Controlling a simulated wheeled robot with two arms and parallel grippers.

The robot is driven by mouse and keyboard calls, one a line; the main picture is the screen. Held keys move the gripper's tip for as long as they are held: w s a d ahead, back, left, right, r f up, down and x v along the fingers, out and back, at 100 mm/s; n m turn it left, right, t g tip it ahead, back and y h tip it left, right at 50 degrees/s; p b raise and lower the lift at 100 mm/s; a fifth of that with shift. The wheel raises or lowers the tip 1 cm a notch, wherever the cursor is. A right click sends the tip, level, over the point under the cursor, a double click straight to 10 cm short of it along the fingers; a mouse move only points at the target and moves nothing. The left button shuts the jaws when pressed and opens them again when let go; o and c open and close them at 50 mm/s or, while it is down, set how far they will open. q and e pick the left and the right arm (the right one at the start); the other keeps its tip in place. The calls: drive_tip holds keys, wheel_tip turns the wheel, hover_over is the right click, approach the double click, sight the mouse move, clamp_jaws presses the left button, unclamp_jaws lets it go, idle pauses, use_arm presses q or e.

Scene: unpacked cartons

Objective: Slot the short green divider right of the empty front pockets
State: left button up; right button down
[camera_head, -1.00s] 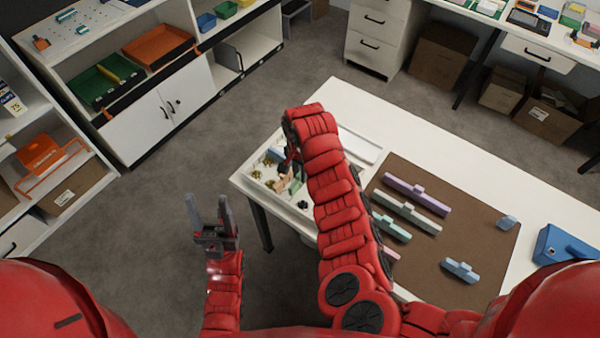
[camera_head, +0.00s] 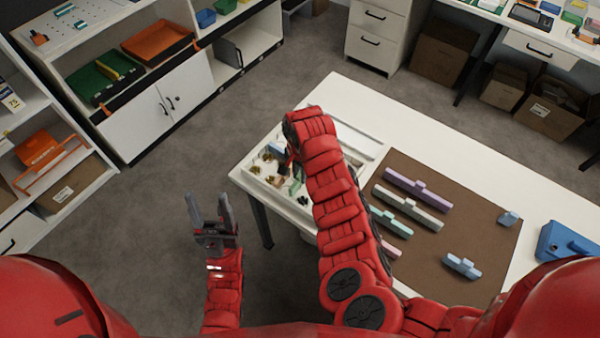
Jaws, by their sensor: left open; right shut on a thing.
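My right arm reaches across the white table, and its gripper (camera_head: 291,168) is over the white tray (camera_head: 247,181) at the table's left end. It is shut on the short green divider (camera_head: 297,187), which shows only as a small green patch beside the arm. The arm hides most of the divider and the pockets on its right, so I cannot tell whether it is in a slot. The tray's left pockets hold small brass-coloured and dark pieces. My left gripper (camera_head: 211,212) is open and empty, off the table's left side, above the floor.
A brown mat (camera_head: 465,265) on the table carries a lilac divider (camera_head: 418,190), a grey one (camera_head: 408,208), a mint one (camera_head: 392,222), a pink one (camera_head: 391,248) and blue pieces (camera_head: 462,266). A blue box (camera_head: 560,244) stands at right. The table's far strip is clear.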

drive_tip(key=shift+f+b, duration=0.6)
drive_tip(key=shift+f, duration=0.8)
drive_tip(key=c, duration=0.7)
unclamp_jaws()
drive_tip(key=shift+c, duration=0.2)
drive_tip(key=shift+w+r, duration=0.1)
drive_tip(key=shift+r, duration=0.5)
wheel_tip(320, 180, up, 8)
drive_tip(key=shift+f+b, duration=0.15)
drive_tip(key=shift+b, duration=0.55)
wheel_tip(320, 180, up, 8)
drive_tip(key=p, duration=0.2)
drive_tip(key=shift+r, duration=0.25)
